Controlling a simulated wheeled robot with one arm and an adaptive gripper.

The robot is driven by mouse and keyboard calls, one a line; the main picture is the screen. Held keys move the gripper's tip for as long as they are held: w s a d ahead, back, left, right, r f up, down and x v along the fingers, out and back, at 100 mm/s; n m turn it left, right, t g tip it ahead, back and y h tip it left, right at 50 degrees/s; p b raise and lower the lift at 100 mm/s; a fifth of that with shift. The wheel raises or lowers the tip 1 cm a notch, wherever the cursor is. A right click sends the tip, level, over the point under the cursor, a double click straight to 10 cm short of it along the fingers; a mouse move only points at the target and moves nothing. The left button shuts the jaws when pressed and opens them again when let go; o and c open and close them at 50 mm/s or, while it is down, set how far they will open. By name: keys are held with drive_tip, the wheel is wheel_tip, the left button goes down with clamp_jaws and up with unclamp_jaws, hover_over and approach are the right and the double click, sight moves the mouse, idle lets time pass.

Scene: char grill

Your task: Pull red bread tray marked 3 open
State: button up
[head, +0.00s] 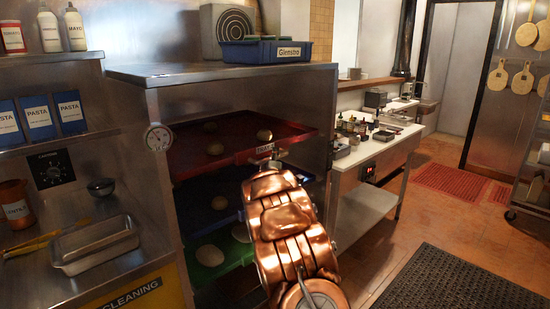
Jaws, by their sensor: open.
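The red bread tray (228,157) is the top tray in the steel cabinet (235,93). Several round bread pieces lie on it, and a small white label (265,149) stands at its front edge. My gripper (274,157) is open at that front edge, just beside and below the label. I cannot tell whether it touches the tray. My copper-coloured arm comes up from the bottom and hides part of the lower trays and the cabinet's opening.
A blue tray (203,205) and a green tray (199,270) with bread lie below the red one. A blue crate (262,52) stands on the cabinet. A white-topped counter (372,152) stands to the right. The floor right of my arm has a dark mat (450,283).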

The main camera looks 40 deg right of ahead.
clamp_jaws()
idle(0.4)
drive_tip(key=shift+d+r, duration=0.1)
